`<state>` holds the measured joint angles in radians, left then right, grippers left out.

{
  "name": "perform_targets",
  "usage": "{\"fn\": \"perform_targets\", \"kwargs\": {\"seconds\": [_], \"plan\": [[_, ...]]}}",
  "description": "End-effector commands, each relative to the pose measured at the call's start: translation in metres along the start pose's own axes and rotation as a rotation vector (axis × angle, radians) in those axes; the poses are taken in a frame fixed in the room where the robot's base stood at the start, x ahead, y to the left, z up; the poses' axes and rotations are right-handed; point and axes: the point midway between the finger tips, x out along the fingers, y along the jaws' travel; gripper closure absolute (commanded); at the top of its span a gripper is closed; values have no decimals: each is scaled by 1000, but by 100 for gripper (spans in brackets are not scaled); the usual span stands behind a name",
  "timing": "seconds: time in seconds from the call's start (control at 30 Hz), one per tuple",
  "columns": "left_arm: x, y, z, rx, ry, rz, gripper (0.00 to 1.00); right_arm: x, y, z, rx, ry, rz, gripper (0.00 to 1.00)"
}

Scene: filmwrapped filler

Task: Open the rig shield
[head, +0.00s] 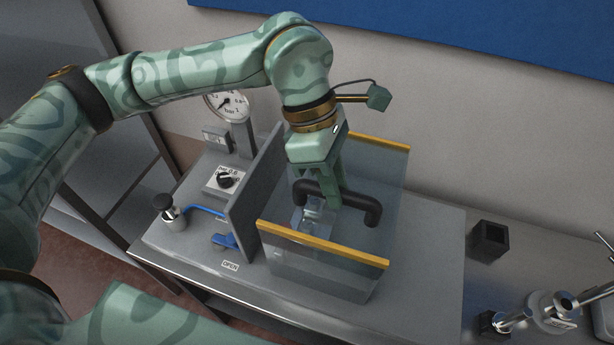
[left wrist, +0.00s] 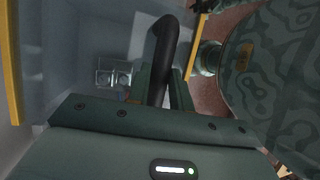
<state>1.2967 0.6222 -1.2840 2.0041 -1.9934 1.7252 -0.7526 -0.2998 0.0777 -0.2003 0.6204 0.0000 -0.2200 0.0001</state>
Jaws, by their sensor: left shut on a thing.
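The rig shield (head: 330,262) is a clear box-like cover with yellow edge strips, standing on the grey bench right of a grey upright panel. A black bar handle (head: 372,212) is on the shield. My left gripper (head: 335,198) reaches down from above and is shut on this handle. In the left wrist view the black handle (left wrist: 163,50) runs between the fingers of my left gripper (left wrist: 165,88). Small clear pieces show behind the shield's pane. My right gripper is not in view.
A round gauge (head: 228,104), a black knob (head: 226,179) and a blue lever (head: 224,241) sit left of the grey panel (head: 255,185), near an OPEN label. A black open block (head: 488,241) and a metal fitting (head: 552,312) stand on the right.

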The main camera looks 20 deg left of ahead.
Motion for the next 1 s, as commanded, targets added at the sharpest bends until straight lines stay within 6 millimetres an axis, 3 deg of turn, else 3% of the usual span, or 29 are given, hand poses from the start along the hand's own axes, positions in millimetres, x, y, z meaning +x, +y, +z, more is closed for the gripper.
{"fn": "perform_targets", "kwargs": {"seconds": [0.3, 0.5, 0.73, 1.0], "plan": [[40, 0, 87, 8, -1, 2, 100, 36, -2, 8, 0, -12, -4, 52], [56, 0, 130, 5, -1, 2, 100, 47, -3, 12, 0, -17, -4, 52], [65, 0, 156, 2, -2, 1, 100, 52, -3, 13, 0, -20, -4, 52], [66, 0, 163, 2, -3, 3, 100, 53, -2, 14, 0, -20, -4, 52]]}}
